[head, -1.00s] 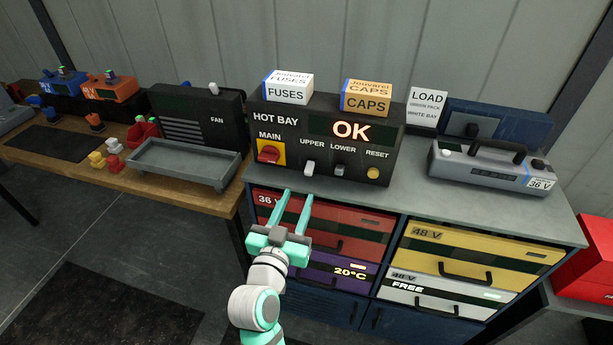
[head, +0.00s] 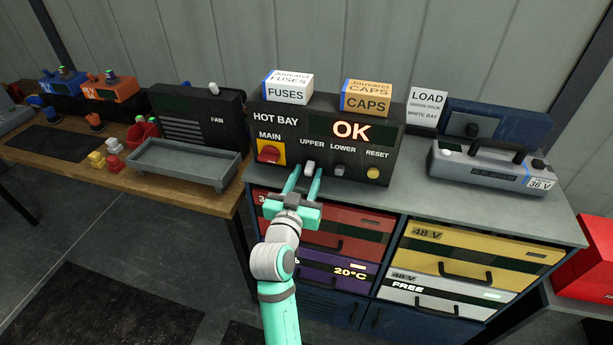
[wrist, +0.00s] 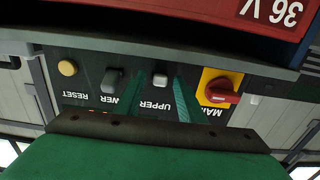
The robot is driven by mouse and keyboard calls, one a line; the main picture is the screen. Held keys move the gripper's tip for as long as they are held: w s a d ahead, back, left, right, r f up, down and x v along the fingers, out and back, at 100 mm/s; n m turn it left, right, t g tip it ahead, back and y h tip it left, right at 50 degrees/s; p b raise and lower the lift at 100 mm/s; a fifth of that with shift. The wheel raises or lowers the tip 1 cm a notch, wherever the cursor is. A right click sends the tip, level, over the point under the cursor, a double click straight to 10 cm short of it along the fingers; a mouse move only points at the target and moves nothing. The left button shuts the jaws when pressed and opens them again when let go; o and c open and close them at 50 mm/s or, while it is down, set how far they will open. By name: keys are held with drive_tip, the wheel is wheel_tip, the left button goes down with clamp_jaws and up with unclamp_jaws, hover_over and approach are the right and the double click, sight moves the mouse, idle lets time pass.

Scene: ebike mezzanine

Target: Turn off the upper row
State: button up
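The black HOT BAY panel (head: 263,132) stands on the cabinet, its display reading OK. The white UPPER switch (head: 309,168) sits between the red MAIN knob (head: 269,153) and the dark grey LOWER switch (head: 340,171). My gripper (head: 304,176) is open, its two teal fingers pointing at the panel on either side of the UPPER switch. In the wrist view, which is upside down, the white UPPER switch (wrist: 160,80) shows between the fingertips. Whether the fingers touch it cannot be told. The LOWER switch (wrist: 112,80) lies just beside one finger there.
A yellow RESET button (head: 373,173) is at the panel's right. FUSES (head: 287,92) and CAPS (head: 366,103) boxes stand on top. Below are battery drawers, including a yellow 48 V one (head: 465,252). A grey tray (head: 185,163) is on the left bench.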

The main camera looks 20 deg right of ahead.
clamp_jaws()
drive_tip(key=shift+f+t+h, duration=0.3)
drive_tip(key=shift+t+h, duration=0.1)
drive_tip(key=shift+t, duration=0.1)
drive_tip(key=shift+o, duration=0.6)
unclamp_jaws()
drive_tip(key=v, duration=1)
drive_tip(key=shift+s+a, duration=0.2)
drive_tip(key=shift+s, duration=0.15)
